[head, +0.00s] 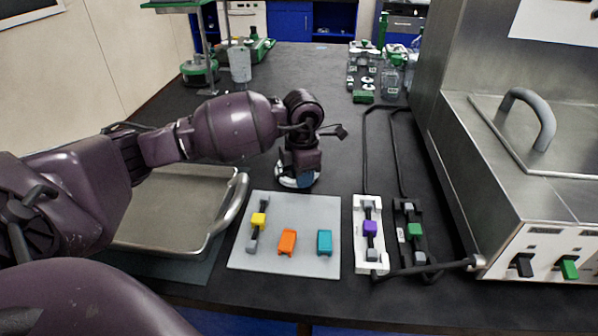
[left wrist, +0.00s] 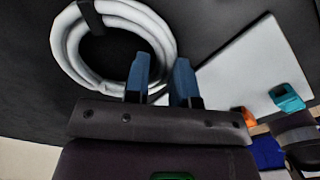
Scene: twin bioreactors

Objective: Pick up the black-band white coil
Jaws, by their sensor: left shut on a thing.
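The white coil with a black band (left wrist: 150,28) lies on the dark bench in the left wrist view, its black band (left wrist: 92,18) at the upper left of the ring. My left gripper (left wrist: 160,82) has its two blue fingers at the coil's lower right side, with white tubing between them; it is shut on the coil. In the head view my left gripper (head: 298,181) points down at the bench just behind the pale board, and only a little of the coil (head: 284,181) shows around the fingers. My right gripper is not in view.
The pale board (head: 265,205) bears yellow (head: 258,220), orange (head: 287,242) and teal (head: 324,242) clips. White (head: 374,266) and black holders (head: 403,262) stand to its right, a metal tray (head: 165,210) to its left. A steel unit (head: 510,190) bounds the right.

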